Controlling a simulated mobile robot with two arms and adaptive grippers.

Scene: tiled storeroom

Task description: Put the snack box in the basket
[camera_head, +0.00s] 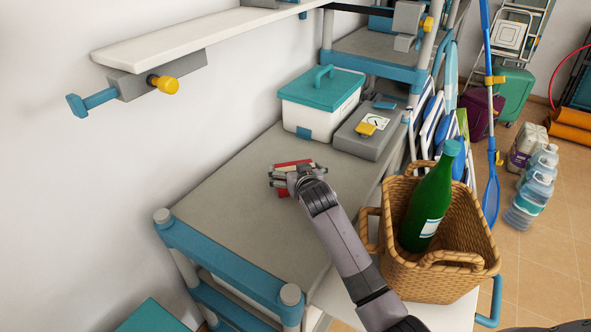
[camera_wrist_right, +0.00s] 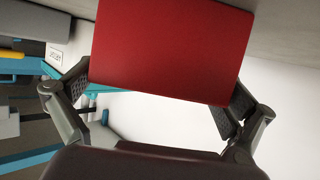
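The red snack box (camera_head: 292,165) is at the grey shelf top, partly hidden by my right gripper (camera_head: 283,180). In the right wrist view the snack box (camera_wrist_right: 175,45) shows as a broad red face, slightly tilted, between the two fingers of my right gripper (camera_wrist_right: 160,98). The finger pads meet its left and right edges, so the gripper looks shut on it. I cannot tell whether the box still touches the shelf. The woven basket (camera_head: 440,283) stands to the right and nearer, with a green bottle (camera_head: 428,205) in it. My left gripper is not in view.
The grey shelf top (camera_head: 235,215) is clear around the box. A teal-lidded white container (camera_head: 318,95) and a grey case (camera_head: 368,130) stand at its far end. A white upper shelf (camera_head: 200,35) overhangs at the left. Water bottles (camera_head: 532,190) stand on the floor at right.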

